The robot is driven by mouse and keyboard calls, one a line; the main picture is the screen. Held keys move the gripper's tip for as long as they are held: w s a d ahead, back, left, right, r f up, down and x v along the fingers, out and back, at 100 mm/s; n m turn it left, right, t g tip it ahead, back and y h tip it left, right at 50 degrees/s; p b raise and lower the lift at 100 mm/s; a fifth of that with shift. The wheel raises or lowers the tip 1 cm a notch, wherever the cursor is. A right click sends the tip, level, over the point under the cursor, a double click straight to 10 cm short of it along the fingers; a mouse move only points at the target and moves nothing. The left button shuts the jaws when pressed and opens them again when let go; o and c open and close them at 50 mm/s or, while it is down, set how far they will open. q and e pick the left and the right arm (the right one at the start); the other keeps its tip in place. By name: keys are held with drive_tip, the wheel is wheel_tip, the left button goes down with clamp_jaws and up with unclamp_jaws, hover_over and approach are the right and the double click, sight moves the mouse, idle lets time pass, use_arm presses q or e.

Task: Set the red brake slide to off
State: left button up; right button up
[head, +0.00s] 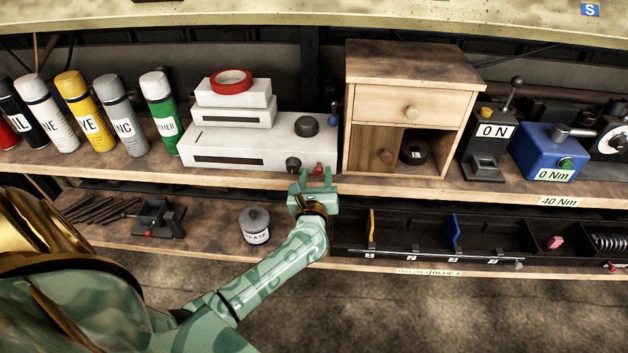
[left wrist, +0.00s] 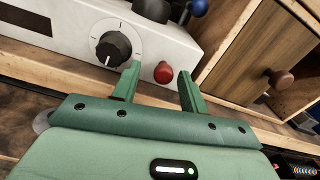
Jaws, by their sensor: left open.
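A small round red knob (head: 318,168) sits low at the front right of the white box (head: 235,150), beside a dark dial (head: 293,164). No marking names it as the brake slide, and I see no off mark by it. My left gripper (head: 316,180) is open in front of the white box, fingers pointing at the knob. In the left wrist view the red knob (left wrist: 163,72) shows between the two open fingertips (left wrist: 158,80), with nothing held. The black dial (left wrist: 114,48) is just left of the left finger. My right gripper is not in view.
A wooden cabinet (head: 410,75) stands close right of the white box. Spray cans (head: 80,110) line the shelf at left. A grease tin (head: 255,226) stands on the lower shelf, left of my forearm. A divided tray (head: 490,240) is at lower right.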

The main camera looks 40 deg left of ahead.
use_arm(q)
drive_tip(key=v, duration=1.6)
drive_tip(key=shift+a, duration=0.15)
drive_tip(key=d+f+m+h, duration=0.45)
drive_tip(key=f+m, duration=0.25)
drive_tip(key=m, duration=0.5)
drive_tip(key=d+f+m+h, duration=0.4)
drive_tip(key=f+m+h, duration=0.15)
drive_tip(key=m, duration=0.75)
drive_tip(key=s+d+f+m+g+h, duration=0.1)
drive_tip(key=s+f+m+g, duration=0.1)
drive_tip(key=s+f+m, duration=0.4)
drive_tip(key=s+f+m+g+h, duration=0.1)
drive_tip(key=s+f+m+g, duration=0.1)
drive_tip(key=f+m, duration=0.35)
drive_tip(key=s+a+f+m+g, duration=0.2)
drive_tip(key=s+f, duration=0.4)
drive_tip(key=s, duration=0.4)
drive_tip(key=s+a+f+m+g+y, duration=0.1)
drive_tip(key=s+a+f+m+g, duration=0.2)
drive_tip(key=s, duration=0.7)
drive_tip(key=s+a+f+m+g+y, duration=0.1)
drive_tip(key=s+a+f+m+g, duration=0.1)
drive_tip(key=s+f+m+g, duration=0.3)
drive_tip(key=s+f+m, duration=0.1)
drive_tip(key=s+f, duration=0.3)
drive_tip(key=s, duration=0.1)
drive_tip(key=shift+a+f, duration=0.15)
drive_tip(key=shift+a, duration=0.25)
